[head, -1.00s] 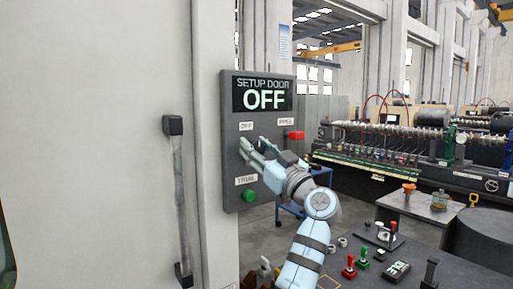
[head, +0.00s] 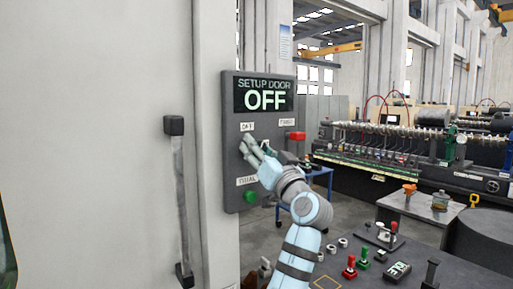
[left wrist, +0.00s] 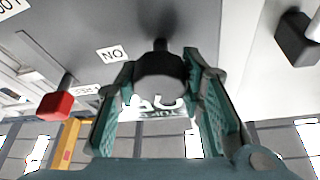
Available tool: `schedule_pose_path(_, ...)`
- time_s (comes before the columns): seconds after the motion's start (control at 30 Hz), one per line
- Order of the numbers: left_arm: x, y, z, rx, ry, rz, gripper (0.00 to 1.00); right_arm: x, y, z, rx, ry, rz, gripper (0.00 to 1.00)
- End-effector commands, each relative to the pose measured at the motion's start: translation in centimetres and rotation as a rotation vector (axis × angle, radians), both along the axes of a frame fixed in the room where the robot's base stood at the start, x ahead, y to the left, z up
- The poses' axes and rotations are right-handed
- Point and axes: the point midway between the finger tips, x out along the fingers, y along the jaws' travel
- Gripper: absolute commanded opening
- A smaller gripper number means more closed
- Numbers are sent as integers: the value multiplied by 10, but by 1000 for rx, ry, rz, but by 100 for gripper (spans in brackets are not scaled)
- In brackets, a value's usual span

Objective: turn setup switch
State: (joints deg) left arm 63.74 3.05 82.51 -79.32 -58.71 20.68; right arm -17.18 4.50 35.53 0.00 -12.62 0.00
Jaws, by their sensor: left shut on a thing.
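The grey control panel (head: 231,135) hangs on the pale wall edge, its display (head: 264,96) reading "SETUP DOOR OFF". Below are small white labels, a red button (head: 296,135) at the right and a green button (head: 250,197) at the bottom. My left gripper (head: 250,146) reaches the panel between the display and the green button, and covers the switch in the head view. In the left wrist view its teal fingers stand either side of a dark switch knob (left wrist: 160,72), shut on it. A label and the red button (left wrist: 55,105) show to the left. My right gripper is not in view.
A vertical door handle (head: 180,205) stands left of the panel. At the lower right a dark bench holds a red lever (head: 350,268) and a green lever (head: 363,257). Grey floor and a long machine (head: 410,150) lie behind.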

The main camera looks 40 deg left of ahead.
Motion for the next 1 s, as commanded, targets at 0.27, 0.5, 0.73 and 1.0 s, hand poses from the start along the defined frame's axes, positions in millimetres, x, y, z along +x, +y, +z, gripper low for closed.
schedule_pose_path(0.27, 1, 0, 3, 72, 251, -1, 8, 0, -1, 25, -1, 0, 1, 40)
schedule_pose_path(0.5, 1, 0, 2, 137, 472, -1, 8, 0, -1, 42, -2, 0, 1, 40)
schedule_pose_path(0.73, 1, 0, 0, 200, 678, -1, 8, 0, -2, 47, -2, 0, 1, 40)
schedule_pose_path(1.0, 1, 0, -2, 269, 903, -1, 8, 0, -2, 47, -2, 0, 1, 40)
